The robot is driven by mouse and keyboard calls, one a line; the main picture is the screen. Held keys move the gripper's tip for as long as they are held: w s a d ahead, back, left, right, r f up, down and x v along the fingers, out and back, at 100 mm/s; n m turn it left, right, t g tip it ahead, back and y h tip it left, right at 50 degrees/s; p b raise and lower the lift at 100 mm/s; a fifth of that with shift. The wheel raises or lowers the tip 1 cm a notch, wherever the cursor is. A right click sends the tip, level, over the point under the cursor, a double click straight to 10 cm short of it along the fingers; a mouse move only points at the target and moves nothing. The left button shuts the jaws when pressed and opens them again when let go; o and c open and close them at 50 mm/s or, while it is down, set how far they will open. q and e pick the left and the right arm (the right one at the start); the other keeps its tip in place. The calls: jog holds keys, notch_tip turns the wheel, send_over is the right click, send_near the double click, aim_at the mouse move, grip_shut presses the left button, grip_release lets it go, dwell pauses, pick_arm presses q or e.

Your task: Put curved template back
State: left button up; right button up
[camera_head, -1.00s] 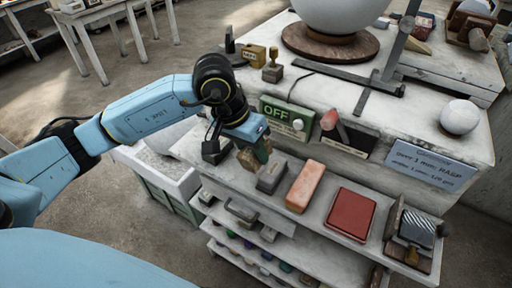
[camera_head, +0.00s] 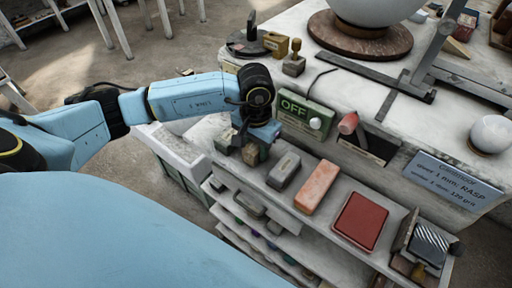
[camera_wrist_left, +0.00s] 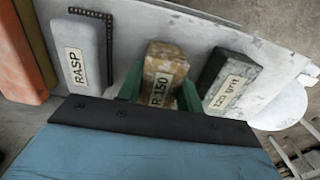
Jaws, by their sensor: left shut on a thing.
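I cannot make out a curved template for certain in either view. My left gripper (camera_head: 257,148) is low over the upper shelf, at its left end. In the left wrist view its green fingers (camera_wrist_left: 160,92) are on both sides of a tan, worn block (camera_wrist_left: 163,72) with a label ending in 150, and they are shut on it. My right gripper is not in view.
A grey RASP block (camera_wrist_left: 75,50) and a dark 120 grit block (camera_wrist_left: 228,82) flank the held block. An orange block (camera_head: 316,187) and a red pad (camera_head: 361,220) lie farther right. A green OFF box (camera_head: 306,115) stands behind. A white sphere (camera_head: 491,133) is on the worktop.

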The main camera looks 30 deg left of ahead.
aim_at(256, 145)
pick_arm(q)
jog(key=shift+f, duration=0.5)
jog(key=o, duration=1)
notch_tip(256, 145, up, 12)
jog(key=shift+r+b, duration=0.1)
jog(key=shift+b, duration=0.4)
